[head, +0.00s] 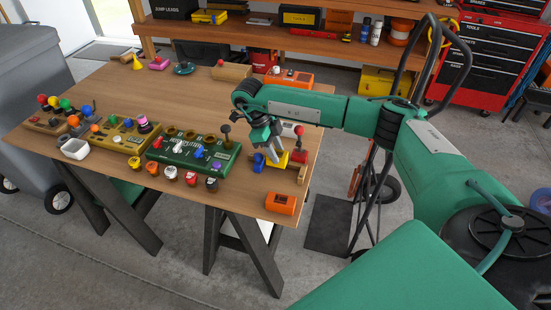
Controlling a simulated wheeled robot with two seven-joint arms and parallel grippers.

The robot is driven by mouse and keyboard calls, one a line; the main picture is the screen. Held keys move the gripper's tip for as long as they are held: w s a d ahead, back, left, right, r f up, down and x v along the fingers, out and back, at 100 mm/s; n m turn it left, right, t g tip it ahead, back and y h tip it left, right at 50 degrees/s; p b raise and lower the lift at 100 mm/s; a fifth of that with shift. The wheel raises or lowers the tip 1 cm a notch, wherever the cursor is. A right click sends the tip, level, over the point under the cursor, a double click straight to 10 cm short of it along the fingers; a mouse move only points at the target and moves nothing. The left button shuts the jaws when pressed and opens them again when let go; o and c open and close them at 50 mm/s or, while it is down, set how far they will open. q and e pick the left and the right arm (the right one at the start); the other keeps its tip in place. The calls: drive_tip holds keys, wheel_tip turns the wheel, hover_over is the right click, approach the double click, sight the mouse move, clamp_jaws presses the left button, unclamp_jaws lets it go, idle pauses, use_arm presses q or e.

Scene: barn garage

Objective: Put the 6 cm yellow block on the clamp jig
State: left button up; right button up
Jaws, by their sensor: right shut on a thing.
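The yellow block (283,161) is at the right end of the wooden table, partly hidden by my right gripper. My right gripper (273,158) points down from its green arm and is shut on the yellow block. A blue piece (258,162) shows just left of the fingers. My left gripper is out of view.
A green panel (167,156) with knobs and a lever stands left of the gripper, a yellow panel (122,145) farther left. Several small knobs and an orange box (280,204) lie along the table's front edge. An orange case (290,77) stands behind. The table's middle (150,95) is fairly clear.

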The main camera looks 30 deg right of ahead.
wheel_tip(320, 180, down, 4)
drive_tip(key=shift+r, duration=0.2)
drive_tip(key=shift+f, duration=0.25)
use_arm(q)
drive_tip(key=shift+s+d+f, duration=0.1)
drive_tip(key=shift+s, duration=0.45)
